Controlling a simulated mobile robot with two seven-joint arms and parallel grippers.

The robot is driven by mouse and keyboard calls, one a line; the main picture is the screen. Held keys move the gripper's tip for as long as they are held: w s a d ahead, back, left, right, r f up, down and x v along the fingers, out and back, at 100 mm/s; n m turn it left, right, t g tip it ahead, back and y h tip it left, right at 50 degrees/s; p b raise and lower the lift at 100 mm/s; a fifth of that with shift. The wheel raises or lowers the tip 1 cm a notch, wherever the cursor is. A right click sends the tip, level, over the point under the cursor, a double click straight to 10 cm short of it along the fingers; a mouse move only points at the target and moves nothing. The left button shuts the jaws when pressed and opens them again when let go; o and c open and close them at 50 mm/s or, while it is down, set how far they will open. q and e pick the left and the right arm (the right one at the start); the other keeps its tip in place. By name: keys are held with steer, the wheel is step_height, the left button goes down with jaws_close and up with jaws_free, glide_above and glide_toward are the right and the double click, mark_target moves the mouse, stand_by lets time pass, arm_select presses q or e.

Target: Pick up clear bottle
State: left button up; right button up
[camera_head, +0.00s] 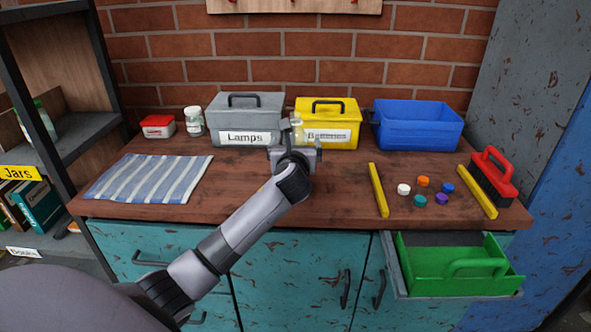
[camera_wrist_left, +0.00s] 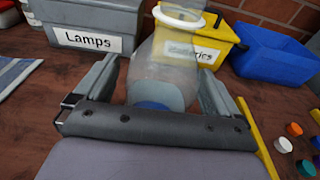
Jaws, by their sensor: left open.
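The clear bottle (camera_wrist_left: 162,68) is see-through, with a pale rim at one end and a blue patch near my palm. It lies between the two spread fingers of my left gripper (camera_wrist_left: 158,82) in the left wrist view. The gripper is open, and I cannot tell whether a finger touches the bottle. In the head view, the bottle (camera_head: 298,127) shows small just beyond my left gripper (camera_head: 297,148), in front of the yellow box; its lower part is hidden. My right gripper is not in view.
A grey Lamps box (camera_head: 232,118), yellow Batteries box (camera_head: 327,130) and blue bin (camera_head: 418,124) stand behind. Yellow bars, loose caps and a red brush (camera_head: 493,172) lie right. A striped cloth (camera_head: 150,179) lies left.

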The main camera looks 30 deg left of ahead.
arm_select(q)
steer(key=shift+w+a+f, duration=0.1)
steer(key=shift+w+a, duration=0.25)
steer(key=shift+w, duration=0.2)
steer(key=c, duration=1.5)
